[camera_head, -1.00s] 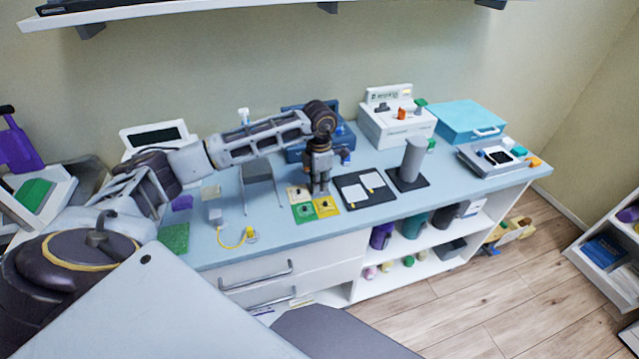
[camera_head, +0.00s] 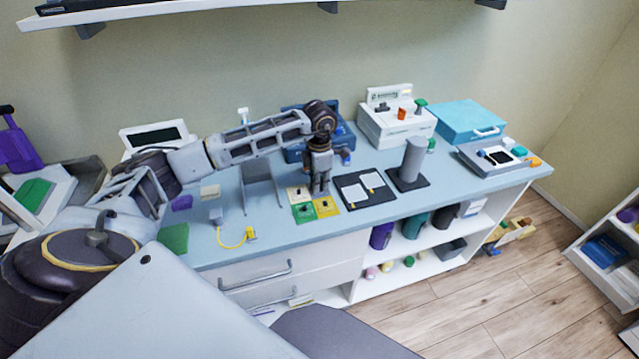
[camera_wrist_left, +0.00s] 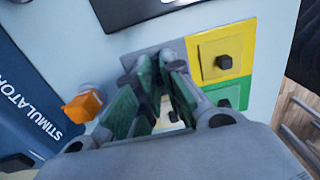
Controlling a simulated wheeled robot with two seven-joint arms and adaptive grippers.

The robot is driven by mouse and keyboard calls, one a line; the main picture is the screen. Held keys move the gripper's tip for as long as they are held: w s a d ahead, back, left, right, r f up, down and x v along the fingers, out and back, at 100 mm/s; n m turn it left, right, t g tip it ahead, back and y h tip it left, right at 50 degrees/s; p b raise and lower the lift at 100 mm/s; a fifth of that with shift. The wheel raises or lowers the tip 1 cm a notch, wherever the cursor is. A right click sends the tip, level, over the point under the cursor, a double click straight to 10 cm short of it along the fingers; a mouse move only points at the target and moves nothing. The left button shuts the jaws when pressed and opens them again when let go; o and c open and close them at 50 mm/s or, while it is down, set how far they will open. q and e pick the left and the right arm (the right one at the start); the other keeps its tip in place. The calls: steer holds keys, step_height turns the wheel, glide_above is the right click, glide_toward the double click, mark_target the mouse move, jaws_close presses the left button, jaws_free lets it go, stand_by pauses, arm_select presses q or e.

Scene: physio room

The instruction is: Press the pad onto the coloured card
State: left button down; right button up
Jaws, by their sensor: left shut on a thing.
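A block of coloured cards lies on the worktop: a cream card (camera_head: 297,192), a green card (camera_head: 303,213) and a yellow card (camera_head: 327,208). A grey card (camera_wrist_left: 140,58) shows under the fingers in the wrist view. Smaller squares with dark knobs sit on the yellow card (camera_wrist_left: 243,42) and the green card (camera_wrist_left: 240,93). My left gripper (camera_head: 320,188) points down over the grey corner of the block. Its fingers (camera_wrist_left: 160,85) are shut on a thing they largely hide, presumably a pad. I cannot tell whether it touches the card. My right gripper is not in view.
A blue stimulator (camera_wrist_left: 25,90) with an orange part (camera_wrist_left: 82,106) stands close behind the gripper. A black board with white cards (camera_head: 352,191) and a grey cylinder (camera_head: 413,158) stand to the right. A yellow cable (camera_head: 232,245) lies to the left, near the worktop's front edge.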

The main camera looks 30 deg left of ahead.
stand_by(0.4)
arm_select(q)
steer(key=c, duration=1.5)
jaws_free()
steer(key=shift+o, duration=0.2)
steer(key=shift+r, duration=0.1)
steer(key=shift+r+p, duration=1.95)
steer(key=shift+r, duration=1.5)
steer(key=shift+s, duration=0.1)
